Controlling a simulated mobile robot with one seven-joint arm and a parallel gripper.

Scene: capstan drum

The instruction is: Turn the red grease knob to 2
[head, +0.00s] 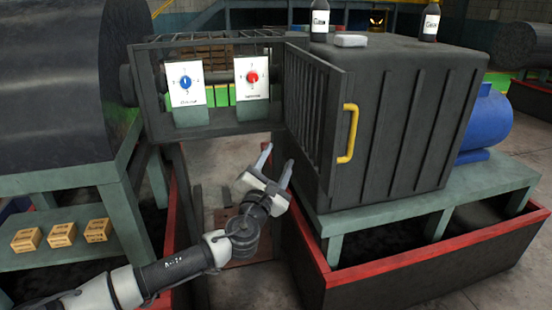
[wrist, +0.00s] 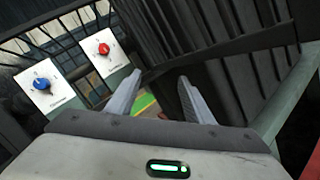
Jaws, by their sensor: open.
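The red knob (head: 252,77) sits on a white dial plate on the right inside a dark cage; it also shows in the wrist view (wrist: 104,49). The numbers around it are too small to read surely, and I cannot tell its setting. A blue knob (head: 185,82) sits on a similar plate to its left, and also shows in the wrist view (wrist: 41,84). My gripper (head: 277,164) is open and empty, below and in front of the red knob, apart from it. Its fingers (wrist: 155,97) point up toward the cage, right of the red knob in the wrist view.
A barred cage door (head: 312,105) with a yellow handle (head: 348,133) stands swung open, close to the right of my gripper. A large dark housing (head: 410,110) with bottles on top is beyond it. A dark drum (head: 60,85) stands left. Small boxes (head: 62,235) lie on the lower left shelf.

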